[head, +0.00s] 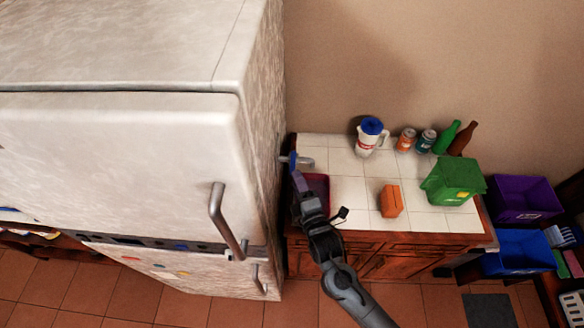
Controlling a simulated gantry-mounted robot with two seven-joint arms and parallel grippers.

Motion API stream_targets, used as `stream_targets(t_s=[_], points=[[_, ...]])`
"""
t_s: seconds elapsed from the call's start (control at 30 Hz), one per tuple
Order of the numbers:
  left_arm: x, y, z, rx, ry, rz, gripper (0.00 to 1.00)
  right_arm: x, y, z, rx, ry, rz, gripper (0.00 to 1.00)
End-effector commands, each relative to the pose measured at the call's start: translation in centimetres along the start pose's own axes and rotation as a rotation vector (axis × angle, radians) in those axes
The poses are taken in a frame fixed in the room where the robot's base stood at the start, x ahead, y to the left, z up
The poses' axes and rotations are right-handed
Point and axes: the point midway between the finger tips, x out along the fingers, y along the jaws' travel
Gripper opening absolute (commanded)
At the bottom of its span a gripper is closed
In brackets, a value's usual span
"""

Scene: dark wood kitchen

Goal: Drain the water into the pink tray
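The pink tray (321,186) lies at the left end of the white tiled counter, close to the fridge side. My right arm reaches up from the bottom, and my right gripper (299,182) is over the tray's left part, hiding some of it. A small purplish shape shows at the gripper's tips, too small to tell what it is or whether the fingers are shut on it. A small grey and blue fixture (292,160) is just behind, beside the fridge. I see no water. My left gripper is out of view.
A large fridge (130,160) fills the left. The counter holds a blue-lidded pitcher (369,140), two cans (406,140), two bottles (454,137), a green bin (453,182) and an orange block (391,201). Purple (524,202) and blue (520,252) crates stand right.

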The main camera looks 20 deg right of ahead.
Motion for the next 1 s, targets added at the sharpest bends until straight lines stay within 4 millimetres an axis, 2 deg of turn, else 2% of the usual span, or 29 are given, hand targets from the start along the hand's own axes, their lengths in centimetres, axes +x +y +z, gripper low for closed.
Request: stream_targets(t_s=[0.1,0.3,0.5,0.77,1.0], points=[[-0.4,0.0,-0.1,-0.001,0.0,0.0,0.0,2.0,0.2,0.0,-0.001,-0.001,0.001,0.36],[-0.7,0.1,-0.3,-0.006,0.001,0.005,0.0,4.2,0.1,0.0,0.001,-0.001,0.001,0.36],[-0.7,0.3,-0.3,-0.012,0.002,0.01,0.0,5.0,0.0,0.0,0.0,0.0,0.001,0.36],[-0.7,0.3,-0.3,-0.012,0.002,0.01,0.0,5.1,0.0,0.0,0.0,0.0,0.0,0.36],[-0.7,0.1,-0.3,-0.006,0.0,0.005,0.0,5.0,0.0,0.0,0.0,0.0,0.0,0.01]])
